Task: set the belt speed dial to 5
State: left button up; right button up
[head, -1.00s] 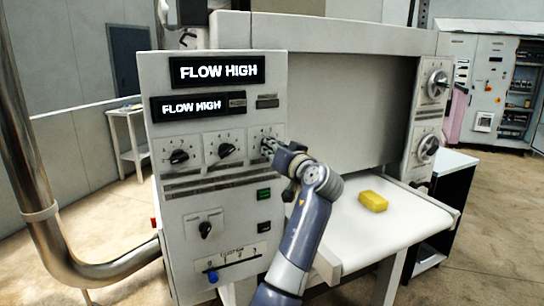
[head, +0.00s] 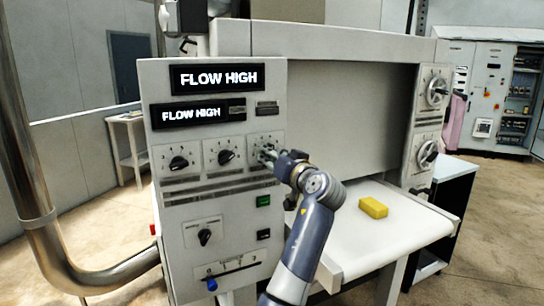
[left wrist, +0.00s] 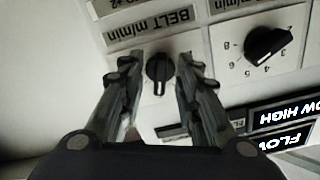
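The belt speed dial (left wrist: 159,68) is a black knob above a "BELT m/min" label, seen upside down in the left wrist view. Its pale pointer line points down in that picture; its scale numbers are not readable. My left gripper (left wrist: 160,75) has one finger on each side of the knob, with visible gaps, so it is open around it. In the head view my left gripper (head: 267,156) is at the rightmost dial of the top row and hides most of it. My right gripper is not in view.
A neighbouring dial (head: 226,157) sits close beside, and another dial (head: 178,163) is farther left. Displays (head: 217,78) above read FLOW HIGH. A lower knob (head: 204,237) and a blue slider (head: 211,285) are below. A yellow block (head: 373,207) lies on the white bed (head: 400,235).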

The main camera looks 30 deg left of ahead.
pick_arm(q)
jog(key=v, duration=1.1)
jog(key=shift+d, duration=0.2)
jog(key=shift+s, duration=0.15)
